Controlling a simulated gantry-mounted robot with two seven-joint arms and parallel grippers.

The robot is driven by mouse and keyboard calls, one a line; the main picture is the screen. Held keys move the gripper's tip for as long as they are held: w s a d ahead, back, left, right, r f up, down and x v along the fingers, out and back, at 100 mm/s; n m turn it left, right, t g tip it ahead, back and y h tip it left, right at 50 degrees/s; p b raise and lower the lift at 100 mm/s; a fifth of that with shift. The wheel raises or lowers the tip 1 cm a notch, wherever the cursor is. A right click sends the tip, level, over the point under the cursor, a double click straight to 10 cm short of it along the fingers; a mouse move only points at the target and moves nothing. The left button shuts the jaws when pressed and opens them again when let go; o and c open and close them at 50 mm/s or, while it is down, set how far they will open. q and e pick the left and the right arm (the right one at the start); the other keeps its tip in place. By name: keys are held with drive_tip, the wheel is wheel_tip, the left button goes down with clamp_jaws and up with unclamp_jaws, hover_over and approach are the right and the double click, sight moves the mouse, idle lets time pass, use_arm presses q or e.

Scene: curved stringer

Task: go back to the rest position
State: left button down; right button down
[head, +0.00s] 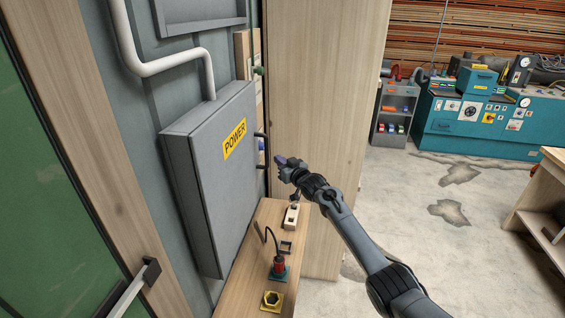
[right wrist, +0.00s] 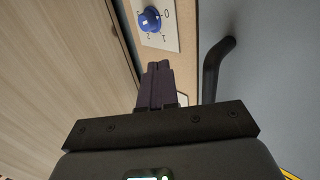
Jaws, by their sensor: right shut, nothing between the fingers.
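My right gripper (head: 281,161) is at the end of my right arm, in the middle of the head view. It is in the air just right of the grey power box and its dark handle (head: 264,152). In the right wrist view its dark fingers (right wrist: 157,85) are together with nothing between them. My left gripper is not in view.
The grey power box (head: 199,190) with a yellow label is on the wall. A blue knob (right wrist: 149,19) on a white plate lies beyond my fingers, with a dark handle (right wrist: 213,72) to the right. A tall wooden panel (head: 318,110) stands behind my gripper. The floor (head: 420,215) at right is open.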

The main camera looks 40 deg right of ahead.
drive_tip(key=s+d, duration=0.5)
drive_tip(key=s, duration=0.2)
drive_tip(key=s+a+f+n+g, duration=0.1)
drive_tip(key=s+a+f+g, duration=0.1)
drive_tip(key=s+a+f, duration=0.4)
drive_tip(key=s+a+f+n+g+y, duration=0.1)
drive_tip(key=a+f+g, duration=0.1)
drive_tip(key=a+f, duration=0.65)
drive_tip(key=s+a+f+n+g, duration=0.1)
drive_tip(key=s+a+f+g, duration=0.1)
drive_tip(key=s+a+f, duration=0.5)
drive_tip(key=s+a+f+g+y, duration=0.1)
drive_tip(key=s+a+f+g, duration=0.3)
drive_tip(key=s+a, duration=0.8)
drive_tip(key=s+a+r+n+g+y+p, duration=0.1)
drive_tip(key=s+a+r+g, duration=0.1)
drive_tip(key=s+a, duration=0.45)
drive_tip(key=s+a+r+g+y, duration=0.1)
drive_tip(key=s+a+r+g, duration=0.2)
drive_tip(key=s, duration=0.7)
wheel_tip(320, 180, up, 23)
drive_tip(key=t+p, duration=0.1)
drive_tip(key=p, duration=2.2)
drive_tip(key=shift+w+a+f+p, duration=0.15)
drive_tip(key=shift+w+a+p, duration=0.15)
drive_tip(key=shift+w, duration=0.15)
